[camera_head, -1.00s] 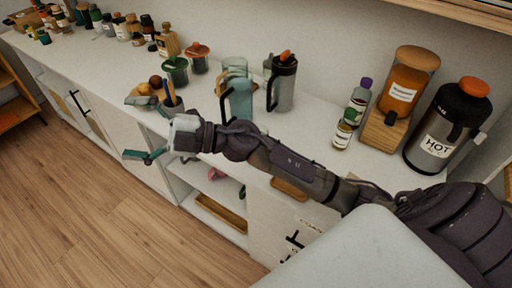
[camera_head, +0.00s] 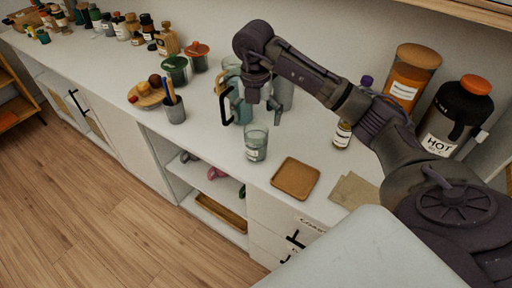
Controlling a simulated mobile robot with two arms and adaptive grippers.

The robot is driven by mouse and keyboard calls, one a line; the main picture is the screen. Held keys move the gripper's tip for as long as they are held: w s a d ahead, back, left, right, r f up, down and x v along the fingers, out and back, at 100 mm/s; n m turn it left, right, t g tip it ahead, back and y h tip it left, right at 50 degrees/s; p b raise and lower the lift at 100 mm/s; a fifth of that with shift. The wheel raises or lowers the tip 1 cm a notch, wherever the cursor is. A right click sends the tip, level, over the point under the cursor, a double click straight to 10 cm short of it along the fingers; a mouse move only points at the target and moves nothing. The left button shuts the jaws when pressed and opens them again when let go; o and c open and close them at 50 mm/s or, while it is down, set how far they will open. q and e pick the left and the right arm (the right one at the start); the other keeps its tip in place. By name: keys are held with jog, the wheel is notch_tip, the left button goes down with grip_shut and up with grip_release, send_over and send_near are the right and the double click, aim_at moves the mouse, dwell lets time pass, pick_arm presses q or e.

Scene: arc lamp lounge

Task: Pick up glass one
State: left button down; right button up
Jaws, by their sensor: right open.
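A clear tinted glass tumbler (camera_head: 256,146) with a small white label stands upright on the white counter, near its front edge. I cannot read whether the label marks it as glass one. My right gripper (camera_head: 264,104) hangs above and behind the tumbler in the picture, pointing down, open and empty. It does not appear to touch the tumbler. The gripper and wrist partly hide the jugs behind. My left gripper is not in view.
A blue jug with a black handle (camera_head: 239,108) stands close behind the gripper. A pen cup (camera_head: 174,110) is left of the tumbler; a square brown tray (camera_head: 295,178) lies to its right. An orange-lidded flask (camera_head: 449,120) stands at the right.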

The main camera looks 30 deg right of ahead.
aim_at(256, 142)
notch_tip(256, 142, down, 4)
jog(key=shift+s+f, duration=0.1)
jog(key=shift+f, duration=0.05)
jog(key=f, duration=0.1)
jog(key=f+p, duration=0.1)
jog(key=f, duration=0.2)
jog(key=shift+w+f, duration=0.1)
jog(key=shift+w, duration=0.2)
jog(key=shift+f, duration=0.55)
jog(key=c, duration=1.3)
